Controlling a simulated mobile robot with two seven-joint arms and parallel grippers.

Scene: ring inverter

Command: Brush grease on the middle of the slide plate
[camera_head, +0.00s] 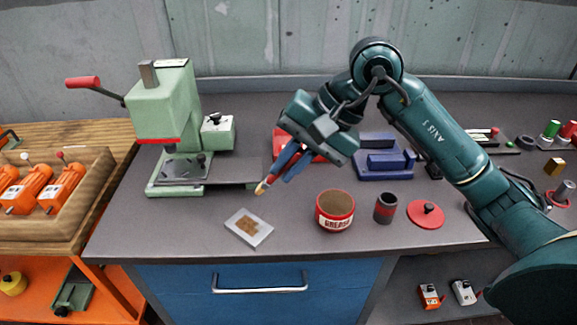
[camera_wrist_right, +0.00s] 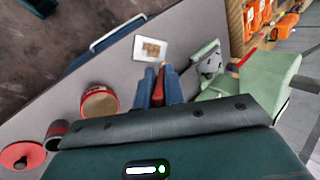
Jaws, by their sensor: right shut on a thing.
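My right gripper (camera_head: 292,160) is shut on a brush (camera_head: 264,186) with a red handle and pale bristles. The brush tilts down to the left, its tip above the bench between the press and the grease can. In the right wrist view the red handle (camera_wrist_right: 161,76) shows between the blue fingers. A light grey plate (camera_head: 262,234) with brown patches, perhaps the slide plate, lies flat near the bench's front edge, below and apart from the brush tip. It also shows in the right wrist view (camera_wrist_right: 138,56). The open grease can (camera_head: 335,222) stands to its right. My left gripper is out of view.
A green press (camera_head: 165,105) with a red-handled lever stands at the left. A dark cup (camera_head: 385,208) and a red lid (camera_head: 426,214) are right of the can. A blue block (camera_head: 385,165) and a red item lie behind. Orange motors (camera_head: 62,187) sit in a wooden tray.

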